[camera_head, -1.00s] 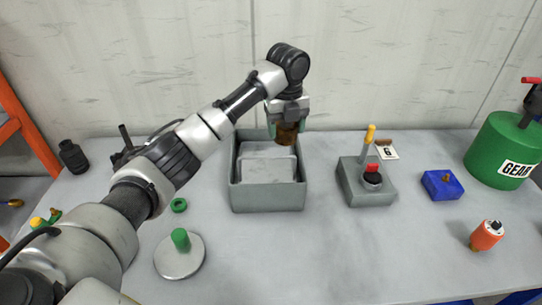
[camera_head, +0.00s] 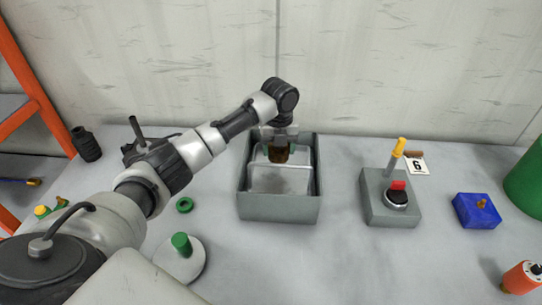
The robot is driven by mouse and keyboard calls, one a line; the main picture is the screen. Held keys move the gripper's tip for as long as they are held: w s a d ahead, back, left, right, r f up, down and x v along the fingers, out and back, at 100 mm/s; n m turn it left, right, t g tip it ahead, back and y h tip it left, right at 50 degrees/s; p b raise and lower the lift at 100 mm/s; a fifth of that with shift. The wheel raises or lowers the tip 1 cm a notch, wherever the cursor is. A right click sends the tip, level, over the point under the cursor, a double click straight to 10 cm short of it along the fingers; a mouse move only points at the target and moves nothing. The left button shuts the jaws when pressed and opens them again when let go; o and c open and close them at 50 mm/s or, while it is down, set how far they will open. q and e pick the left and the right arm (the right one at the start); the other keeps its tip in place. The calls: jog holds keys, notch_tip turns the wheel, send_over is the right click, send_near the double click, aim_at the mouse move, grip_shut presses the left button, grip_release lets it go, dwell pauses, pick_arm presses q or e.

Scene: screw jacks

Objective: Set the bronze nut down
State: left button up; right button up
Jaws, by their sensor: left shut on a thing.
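My left gripper (camera_head: 278,146) points down inside the back part of the grey open bin (camera_head: 279,209). It is shut on the bronze nut (camera_head: 278,154), a dark brown-bronze piece. The nut is low, behind a light grey inner panel of the bin. I cannot tell whether it touches the bin floor. My right gripper is not in view.
Left of the bin are a green ring (camera_head: 184,205) and a pale disc with a green peg (camera_head: 181,244).

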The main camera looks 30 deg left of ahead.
aim_at(271, 169)
pick_arm(q)
jog(key=shift+s+a+f, duration=0.15)
jog(key=shift+a+f, duration=0.15)
jog(key=shift+a, duration=0.2)
jog(key=shift+s+a+f, duration=0.15)
jog(key=shift+a+f, duration=0.15)
jog(key=shift+a, duration=0.2)
notch_tip(271, 169, down, 3)
jog(key=shift+f+p, duration=0.1)
jog(key=shift+p, duration=0.65)
jog(key=shift+f, duration=0.4)
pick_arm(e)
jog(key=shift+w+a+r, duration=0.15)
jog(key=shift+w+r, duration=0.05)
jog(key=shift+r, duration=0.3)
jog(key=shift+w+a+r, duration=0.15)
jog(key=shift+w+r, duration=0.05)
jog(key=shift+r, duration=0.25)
pick_arm(q)
jog(key=o, duration=1.2)
jog(key=shift+f, duration=0.1)
jog(key=shift+o, duration=0.2)
